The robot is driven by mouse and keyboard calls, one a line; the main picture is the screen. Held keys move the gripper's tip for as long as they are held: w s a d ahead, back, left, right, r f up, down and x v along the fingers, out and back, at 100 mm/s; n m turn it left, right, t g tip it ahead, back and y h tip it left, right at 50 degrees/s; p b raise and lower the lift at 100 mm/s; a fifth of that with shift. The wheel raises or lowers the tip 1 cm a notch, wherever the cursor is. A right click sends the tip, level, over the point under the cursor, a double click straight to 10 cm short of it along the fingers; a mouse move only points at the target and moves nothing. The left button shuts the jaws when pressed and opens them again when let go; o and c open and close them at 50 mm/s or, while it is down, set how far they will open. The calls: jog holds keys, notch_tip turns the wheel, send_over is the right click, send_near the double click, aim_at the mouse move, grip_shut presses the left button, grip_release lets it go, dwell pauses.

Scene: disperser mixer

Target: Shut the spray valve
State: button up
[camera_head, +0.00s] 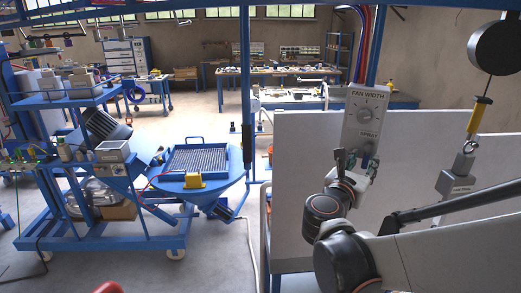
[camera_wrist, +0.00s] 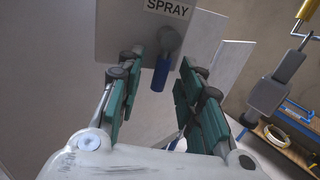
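The spray valve (camera_wrist: 160,74) shows in the wrist view below the SPRAY label on a grey panel. It has a grey round hub and a blue lever that hangs down, slightly tilted. My gripper (camera_wrist: 162,66) is open, its green-padded fingers on either side of the lever with a gap to each. Whether they reach around it in depth, I cannot tell. In the head view my gripper (camera_head: 357,165) is at the lower end of the control panel (camera_head: 361,113), just under the SPRAY label, and hides the valve.
A FAN WIDTH knob (camera_head: 366,114) sits above the SPRAY label. A grey box with a yellow-handled tool (camera_head: 479,115) hangs at the right. A large pale board (camera_head: 300,170) stands behind my arm. A blue wheeled rig (camera_head: 120,190) stands at the left.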

jog(key=shift+w+d, duration=0.25)
jog(key=shift+d, duration=0.05)
jog(key=shift+c, duration=0.6)
grip_shut()
